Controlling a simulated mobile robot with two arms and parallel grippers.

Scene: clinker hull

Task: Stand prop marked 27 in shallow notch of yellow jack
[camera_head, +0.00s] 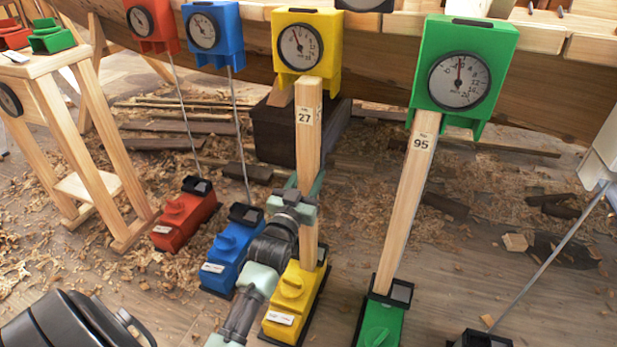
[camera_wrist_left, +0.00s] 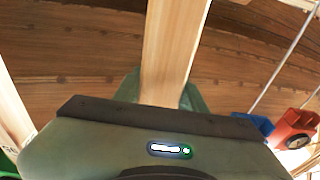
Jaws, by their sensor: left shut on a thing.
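The prop marked 27 (camera_head: 308,150) is a pale wooden bar, nearly upright. Its top meets the underside of the yellow gauge block (camera_head: 322,20) on the hull, and its foot is at the black end piece of the yellow jack (camera_head: 287,305) on the floor. I cannot tell which notch the foot is in, or whether it is seated. My left gripper (camera_head: 303,205) is shut around the prop at mid-height. In the left wrist view the prop (camera_wrist_left: 172,50) rises between the green fingers. My right gripper is not in view.
Left of the yellow jack are a blue jack (camera_head: 235,245) and a red jack (camera_head: 183,218), with thin rods rising to their gauges. To the right, a prop marked 95 (camera_head: 408,215) leans between a green jack (camera_head: 380,322) and a green gauge (camera_head: 460,75). A wooden stand (camera_head: 95,130) is at left.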

